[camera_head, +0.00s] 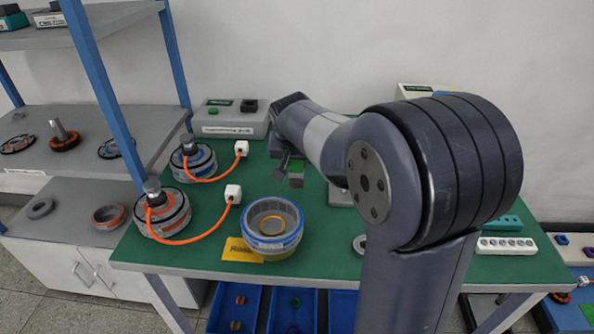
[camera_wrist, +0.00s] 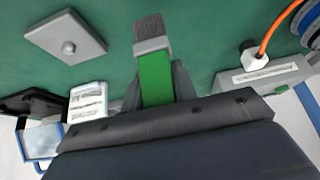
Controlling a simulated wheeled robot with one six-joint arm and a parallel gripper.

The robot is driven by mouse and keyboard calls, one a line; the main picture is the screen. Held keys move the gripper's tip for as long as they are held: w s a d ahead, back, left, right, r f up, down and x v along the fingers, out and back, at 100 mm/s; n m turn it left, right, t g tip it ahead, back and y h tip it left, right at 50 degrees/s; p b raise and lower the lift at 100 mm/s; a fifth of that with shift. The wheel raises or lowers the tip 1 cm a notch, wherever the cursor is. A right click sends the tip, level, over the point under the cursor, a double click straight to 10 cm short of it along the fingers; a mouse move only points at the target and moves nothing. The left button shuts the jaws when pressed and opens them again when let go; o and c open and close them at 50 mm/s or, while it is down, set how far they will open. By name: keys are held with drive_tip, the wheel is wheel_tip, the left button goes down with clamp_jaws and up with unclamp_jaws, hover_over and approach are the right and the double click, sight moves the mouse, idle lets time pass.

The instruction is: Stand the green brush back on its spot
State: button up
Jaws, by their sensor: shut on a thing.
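The green brush (camera_wrist: 155,80) is in my gripper (camera_wrist: 157,92) in the wrist view. Its green handle is between the jaws, and its grey ferrule and dark bristles point to the top of the picture, over the green table (camera_wrist: 205,35). In the head view my gripper (camera_head: 289,172) hangs above the back middle of the green table (camera_head: 320,235); I cannot make out the brush there. I cannot identify the brush's spot in either view. My arm hides part of the table's right side.
Two more motors with orange cables (camera_head: 185,241) are on the left. A grey tester box (camera_head: 228,120) stands at the back. A grey plate with a knob (camera_wrist: 67,37) and a white labelled box (camera_wrist: 88,102) show in the wrist view.

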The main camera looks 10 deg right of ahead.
sight(297, 170)
drive_tip(key=shift+f, duration=1.4)
drive_tip(key=shift+f+b, duration=0.15)
drive_tip(key=shift+b, duration=0.15)
drive_tip(key=o, duration=0.9)
drive_tip(key=shift+o, duration=0.2)
drive_tip(key=shift+r, duration=0.3)
drive_tip(key=p+v, duration=0.1)
drive_tip(key=v, duration=1)
drive_tip(key=shift+s+r+p, duration=0.2)
drive_tip(key=shift+r+p, duration=0.1)
drive_tip(key=shift+p, duration=0.05)
drive_tip(key=shift+a, duration=0.15)
